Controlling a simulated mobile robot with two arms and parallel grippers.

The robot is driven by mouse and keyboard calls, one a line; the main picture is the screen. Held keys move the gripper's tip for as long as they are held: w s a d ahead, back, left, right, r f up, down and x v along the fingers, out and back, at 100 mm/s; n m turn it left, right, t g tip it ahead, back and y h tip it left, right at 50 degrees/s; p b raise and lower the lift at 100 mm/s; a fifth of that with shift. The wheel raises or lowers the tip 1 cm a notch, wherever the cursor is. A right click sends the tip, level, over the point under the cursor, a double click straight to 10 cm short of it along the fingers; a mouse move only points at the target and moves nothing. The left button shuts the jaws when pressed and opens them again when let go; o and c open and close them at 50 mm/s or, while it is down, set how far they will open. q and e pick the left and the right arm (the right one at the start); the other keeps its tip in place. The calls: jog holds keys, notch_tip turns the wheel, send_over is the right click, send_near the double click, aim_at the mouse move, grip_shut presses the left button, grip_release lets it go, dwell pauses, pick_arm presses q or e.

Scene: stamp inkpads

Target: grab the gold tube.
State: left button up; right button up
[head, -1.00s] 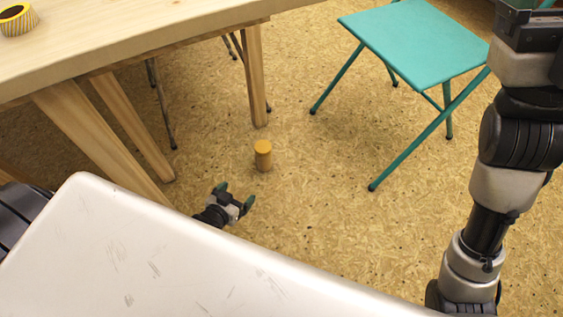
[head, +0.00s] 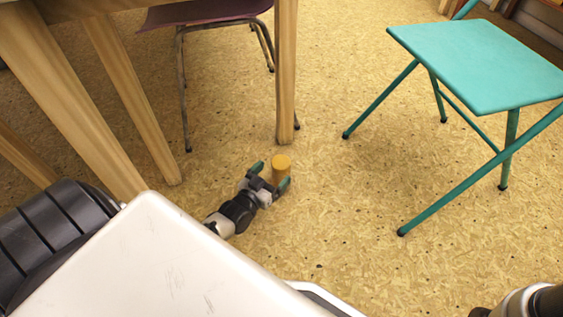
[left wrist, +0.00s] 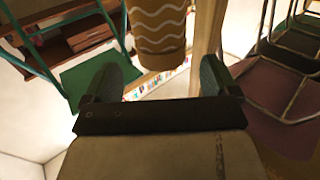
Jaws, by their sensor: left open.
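The gold tube (head: 282,164) stands upright on the floor in the head view, near a wooden table leg. In the left wrist view the gold tube (left wrist: 158,25) is at the top centre, with pale wavy lines on its side; part of it is cut off by the frame. My left gripper (head: 270,176) is open and low by the floor, with the tube just ahead of its green fingertips. In the left wrist view my left gripper (left wrist: 160,76) has its fingers apart, and the tube lines up with the gap between them. My right gripper is out of view.
A table leg (head: 286,75) stands just behind the tube. A teal folding chair (head: 480,65) is to the right, and a purple-seated chair (head: 200,12) is under the table at the back. The floor (head: 340,220) in front and to the right of the tube is clear.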

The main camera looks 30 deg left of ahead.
aim_at(275, 171)
pick_arm(q)
jog(key=w+b, duration=0.4)
jog(key=shift+a+f, duration=0.1)
jog(key=shift+f, duration=0.2)
jog(key=shift+w+r, duration=0.2)
jog(key=shift+w, duration=0.35)
jog(key=shift+c, duration=0.3)
jog(key=c, duration=1.3)
jog(key=shift+o, duration=0.2)
jog(key=shift+r, duration=0.15)
